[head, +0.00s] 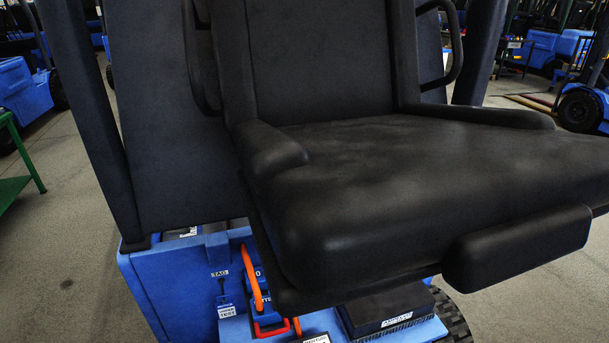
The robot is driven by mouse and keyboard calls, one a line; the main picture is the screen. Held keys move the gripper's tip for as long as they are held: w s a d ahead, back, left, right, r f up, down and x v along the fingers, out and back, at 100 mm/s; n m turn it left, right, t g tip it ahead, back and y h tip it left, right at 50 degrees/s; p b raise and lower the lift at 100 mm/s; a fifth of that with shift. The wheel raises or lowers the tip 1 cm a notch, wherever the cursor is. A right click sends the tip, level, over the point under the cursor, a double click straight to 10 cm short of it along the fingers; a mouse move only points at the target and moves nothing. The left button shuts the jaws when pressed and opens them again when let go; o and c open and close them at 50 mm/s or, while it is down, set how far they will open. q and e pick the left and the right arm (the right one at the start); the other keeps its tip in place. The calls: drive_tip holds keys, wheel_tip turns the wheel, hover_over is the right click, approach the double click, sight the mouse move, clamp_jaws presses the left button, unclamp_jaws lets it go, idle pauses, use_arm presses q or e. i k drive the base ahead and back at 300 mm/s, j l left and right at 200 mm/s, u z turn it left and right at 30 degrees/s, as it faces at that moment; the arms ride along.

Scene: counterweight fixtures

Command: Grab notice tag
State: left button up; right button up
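A small tag with a blue band and a white printed face (226,311) hangs at the lower left of the blue vehicle body, low in the head view. It hangs just below a label reading "TAG" (220,273), apparently from a small dark hook. Its print is too small to read surely. An orange cable (252,278) runs just right of it. Neither of my grippers is in view.
A large black seat (430,180) fills the middle and right and overhangs the compartment. A red handle (271,329) and a black box (388,310) sit beneath it. Open floor (60,260) lies left, with a green table (14,175) at the edge.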

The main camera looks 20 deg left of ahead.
sight(226, 310)
drive_tip(key=u, duration=1.15)
